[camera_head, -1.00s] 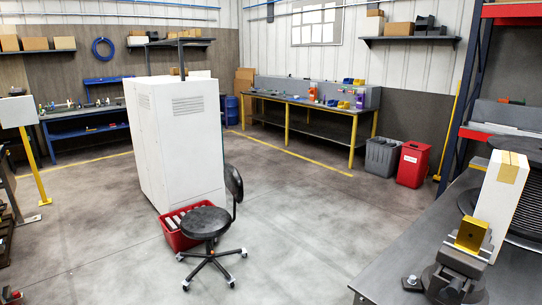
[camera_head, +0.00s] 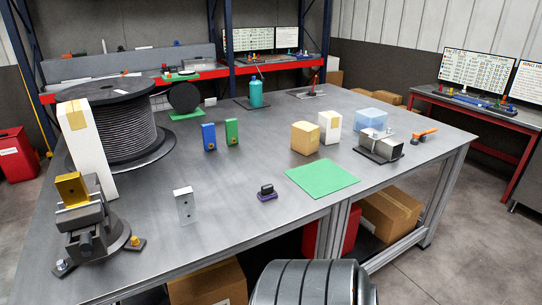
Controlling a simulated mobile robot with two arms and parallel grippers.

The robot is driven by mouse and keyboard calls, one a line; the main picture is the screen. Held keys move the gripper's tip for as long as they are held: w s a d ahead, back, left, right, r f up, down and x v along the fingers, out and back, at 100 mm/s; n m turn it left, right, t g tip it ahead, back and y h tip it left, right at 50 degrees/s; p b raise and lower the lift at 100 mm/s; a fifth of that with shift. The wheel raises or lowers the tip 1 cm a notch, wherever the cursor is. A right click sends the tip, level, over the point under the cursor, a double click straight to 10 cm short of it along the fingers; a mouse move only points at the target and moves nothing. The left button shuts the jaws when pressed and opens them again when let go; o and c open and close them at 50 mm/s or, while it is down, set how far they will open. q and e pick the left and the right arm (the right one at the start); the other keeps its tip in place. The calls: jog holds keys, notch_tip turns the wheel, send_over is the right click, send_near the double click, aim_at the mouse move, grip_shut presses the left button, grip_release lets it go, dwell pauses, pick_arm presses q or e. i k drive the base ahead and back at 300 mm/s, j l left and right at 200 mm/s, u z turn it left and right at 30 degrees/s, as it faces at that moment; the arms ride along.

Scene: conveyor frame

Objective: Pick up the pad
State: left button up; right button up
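A flat green square sheet, which looks like the pad (camera_head: 321,179), lies on the grey metal table (camera_head: 245,190) near its front edge, right of the middle. Its top is bare and fully visible. Neither of my grippers is in view.
A small dark and purple object (camera_head: 267,193) sits left of the sheet. Behind it stand a tan box (camera_head: 305,138) and a white box (camera_head: 330,127). A metal block fixture (camera_head: 379,147) is to the right. A vise (camera_head: 88,222) and a large cable spool (camera_head: 118,125) are at left.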

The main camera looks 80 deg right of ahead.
aim_at(268, 192)
jog(key=z, duration=2.45)
